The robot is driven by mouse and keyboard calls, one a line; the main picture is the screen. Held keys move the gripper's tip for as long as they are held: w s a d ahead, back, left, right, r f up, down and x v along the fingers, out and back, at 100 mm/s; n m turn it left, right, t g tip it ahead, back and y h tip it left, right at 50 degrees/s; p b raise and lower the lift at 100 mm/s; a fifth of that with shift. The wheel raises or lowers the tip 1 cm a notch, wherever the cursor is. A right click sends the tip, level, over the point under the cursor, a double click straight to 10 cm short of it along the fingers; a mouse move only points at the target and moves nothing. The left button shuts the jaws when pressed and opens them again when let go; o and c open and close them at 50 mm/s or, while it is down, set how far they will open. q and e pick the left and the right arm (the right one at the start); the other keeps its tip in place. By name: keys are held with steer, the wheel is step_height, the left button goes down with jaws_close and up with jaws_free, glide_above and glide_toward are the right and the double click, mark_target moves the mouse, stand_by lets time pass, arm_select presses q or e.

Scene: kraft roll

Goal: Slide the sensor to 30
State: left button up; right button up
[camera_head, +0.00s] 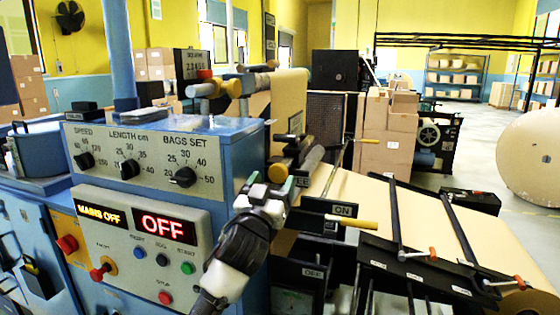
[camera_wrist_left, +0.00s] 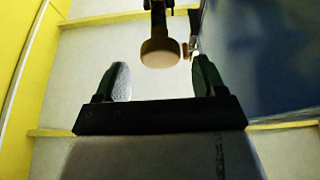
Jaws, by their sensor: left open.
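My left gripper (camera_head: 271,184) is open beside the right end of the blue machine's control cabinet. In the left wrist view the two dark green fingers (camera_wrist_left: 160,82) stand apart with nothing between their pads. A tan rounded knob (camera_wrist_left: 160,52) on a dark stem lies ahead of the fingertips, near the middle. In the head view a dark part with a yellow-brown knob (camera_head: 278,172) sits just above and behind the gripper; I cannot tell whether it is the sensor. No scale with a 30 mark is readable there. My right gripper is out of view.
The panel carries dials, including a length dial (camera_head: 130,169), a lit OFF display (camera_head: 159,226) and a red knob (camera_head: 102,271). A yellow-handled lever (camera_head: 352,223) by an ON plate and sloping black rails (camera_head: 455,235) lie right of the gripper. Kraft paper (camera_head: 350,190) runs behind.

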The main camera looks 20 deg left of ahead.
mark_target(276, 174)
arm_select(q)
steer(key=p+x, duration=0.1)
steer(key=x, duration=0.4)
steer(key=shift+w+r, duration=0.15)
steer(key=shift+w, duration=0.25)
